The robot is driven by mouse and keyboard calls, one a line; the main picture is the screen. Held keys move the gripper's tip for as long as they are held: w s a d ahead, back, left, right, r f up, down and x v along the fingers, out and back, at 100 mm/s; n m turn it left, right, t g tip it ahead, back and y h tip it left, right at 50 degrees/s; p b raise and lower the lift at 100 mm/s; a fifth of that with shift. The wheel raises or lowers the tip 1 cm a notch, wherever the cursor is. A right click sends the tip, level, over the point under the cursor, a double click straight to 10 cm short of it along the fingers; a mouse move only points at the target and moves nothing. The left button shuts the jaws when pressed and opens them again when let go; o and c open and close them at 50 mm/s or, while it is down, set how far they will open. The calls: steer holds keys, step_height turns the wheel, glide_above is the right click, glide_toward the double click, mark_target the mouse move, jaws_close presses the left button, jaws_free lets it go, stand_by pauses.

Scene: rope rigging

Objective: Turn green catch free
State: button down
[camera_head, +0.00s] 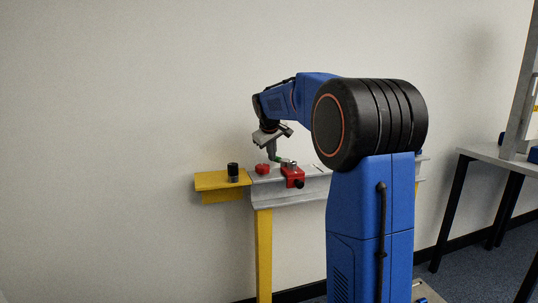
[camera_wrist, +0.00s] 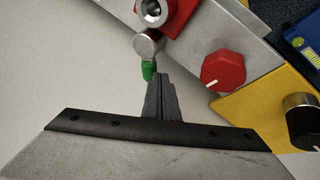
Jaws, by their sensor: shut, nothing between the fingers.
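The green catch (camera_wrist: 148,71) is a small green tip on a round silver pivot (camera_wrist: 149,43), beside a red block (camera_wrist: 178,18) with a metal ring on it. In the head view, the red block (camera_head: 293,177) sits on the grey rail, with the catch small and partly hidden near my gripper. My gripper (camera_wrist: 158,77) is shut and empty. Its fingertips are right beside the green tip, on its lower right in the wrist view. I cannot tell if they touch. The gripper also shows above the rail in the head view (camera_head: 275,154).
A red knob (camera_wrist: 223,71) with a white mark is on the grey rail (camera_head: 318,190), right of my fingers in the wrist view. A black knob (camera_head: 233,171) stands on the yellow end plate (camera_head: 211,181). A plain wall is behind. A table (camera_head: 487,155) stands at the right.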

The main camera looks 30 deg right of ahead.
steer(key=shift+w+d+m+h, duration=0.2)
steer(key=shift+w+m+h, duration=0.1)
steer(key=shift+m, duration=0.4)
steer(key=shift+w+d+m+g+h, duration=0.3)
steer(key=shift+w+d+m+g, duration=0.3)
steer(key=shift+d+m, duration=0.15)
steer(key=shift+d, duration=0.1)
stand_by(0.4)
